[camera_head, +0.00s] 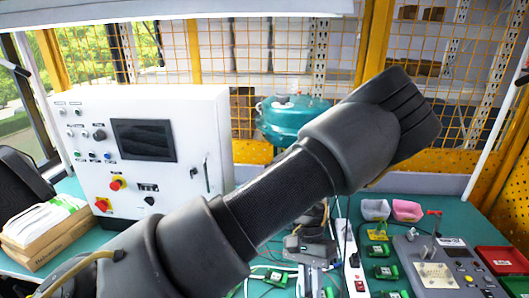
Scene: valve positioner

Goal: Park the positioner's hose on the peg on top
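A teal rounded valve actuator (285,118) stands at the back middle of the table, with small fittings on its top. My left arm (270,200) comes in from the lower left and crosses in front of it, rising to the right. The arm hides the actuator's lower part and whatever is mounted there, so I cannot make out the positioner, its hose or the peg. Grey metal parts (310,248) show below the arm, partly hidden; I cannot tell what they belong to. No fingertips of my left gripper show. My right gripper is not in view.
A white control cabinet (190,125) with a dark screen stands at left, beside a box of papers (45,232). At right are a white power strip (352,262), green modules, a grey switch panel (438,265), pink (406,210) and grey bins, and a red tray (503,261). Yellow mesh fencing stands behind.

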